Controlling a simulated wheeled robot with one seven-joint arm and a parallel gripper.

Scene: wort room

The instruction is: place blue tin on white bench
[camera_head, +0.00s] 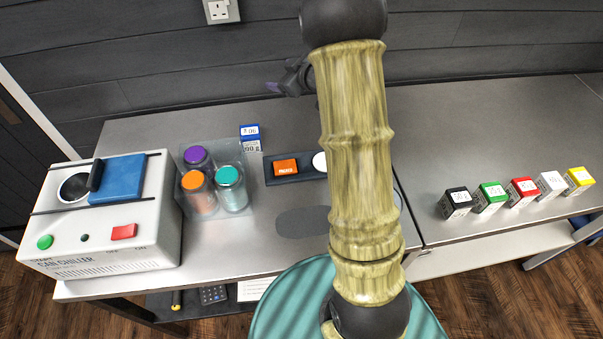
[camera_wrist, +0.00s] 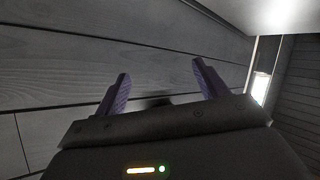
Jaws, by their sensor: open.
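A small box-shaped tin with a blue top and pale label (camera_head: 250,133) stands near the back of the left bench, behind the clear jar rack. It is the only small blue tin I see. The right bench (camera_head: 480,135) has a grey top and a white front below it; no other bench looks whiter. My gripper (camera_head: 290,78) is raised near the back wall, right of and above the blue tin in the head view, partly hidden by my arm. In the wrist view its two purple fingers (camera_wrist: 162,84) are spread apart with nothing between them, facing the dark panelled wall.
A white can chiller (camera_head: 100,240) stands at far left. A clear rack (camera_head: 212,155) holds jars with purple, orange and teal lids. A dark strip with an orange block (camera_head: 286,167) lies beside it. Several small tins (camera_head: 523,190) line the right bench's front; behind them is clear.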

